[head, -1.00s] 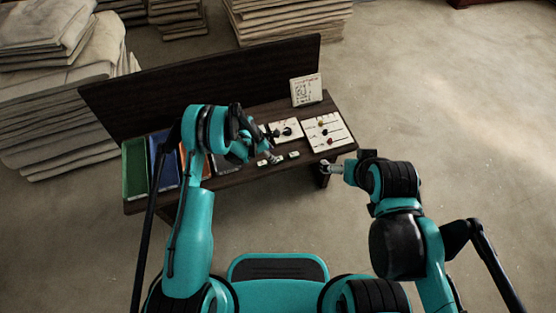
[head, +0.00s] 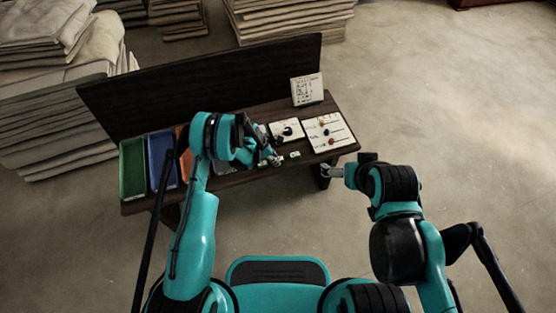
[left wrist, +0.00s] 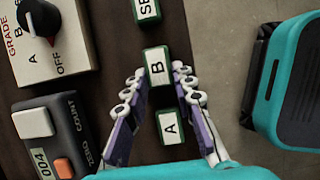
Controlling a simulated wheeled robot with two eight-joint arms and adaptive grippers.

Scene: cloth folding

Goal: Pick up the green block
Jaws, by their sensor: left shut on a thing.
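Several small green-edged blocks with white lettered tops lie in a row on the dark bench. In the left wrist view, block B (left wrist: 157,66) is between the fingertips of my left gripper (left wrist: 158,80), which is shut on it. Block A (left wrist: 169,127) lies nearer the wrist, between the lower parts of the fingers. A block marked SE (left wrist: 146,10) is partly cut off at the top. In the head view, my left gripper (head: 274,160) is low over the bench, beside a block (head: 295,154). My right gripper (head: 331,171) is off the bench's right end; its jaw opening is unclear.
The bench (head: 240,190) also carries a dial panel (head: 325,132), an upright card (head: 307,90), and green (head: 133,168), blue (head: 162,158) and orange bins at left. A tall backboard (head: 200,85) stands behind.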

